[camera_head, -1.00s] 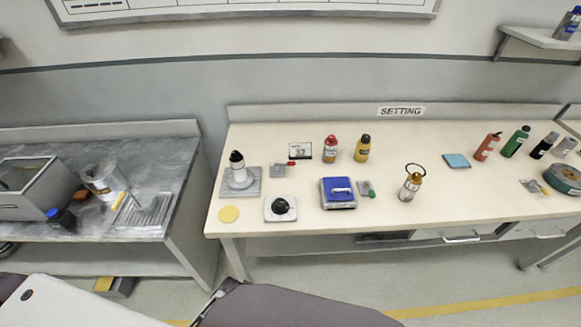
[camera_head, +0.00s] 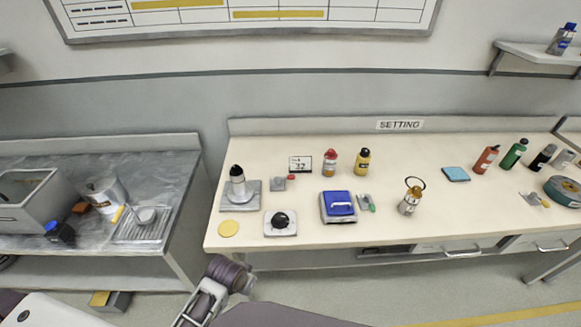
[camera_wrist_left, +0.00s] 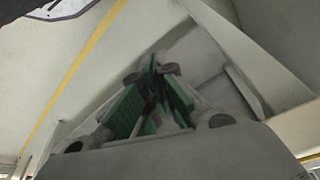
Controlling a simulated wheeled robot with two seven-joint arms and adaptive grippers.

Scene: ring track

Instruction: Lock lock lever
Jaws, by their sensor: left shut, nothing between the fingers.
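Two small grey plates with coloured handles lie on the cream bench: one with a red handle (camera_head: 283,181) behind the round black knob (camera_head: 281,220), and one with a green handle (camera_head: 367,203) just right of the blue box (camera_head: 338,206). I cannot tell from the picture which is the lock lever. My left gripper (camera_wrist_left: 158,65) is in the left wrist view, shut and empty, with green pieces on its fingers and only floor behind it. In the head view part of my arm shows at the bottom, below the bench's front edge. My right gripper is not seen.
The bench (camera_head: 310,238) also holds a black-topped cone on a grey plate (camera_head: 240,195), a yellow disc (camera_head: 228,228), a ringed amber bottle (camera_head: 411,198) and several other bottles. A grey sink bench (camera_head: 90,252) stands left, across a gap. Free floor lies in front.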

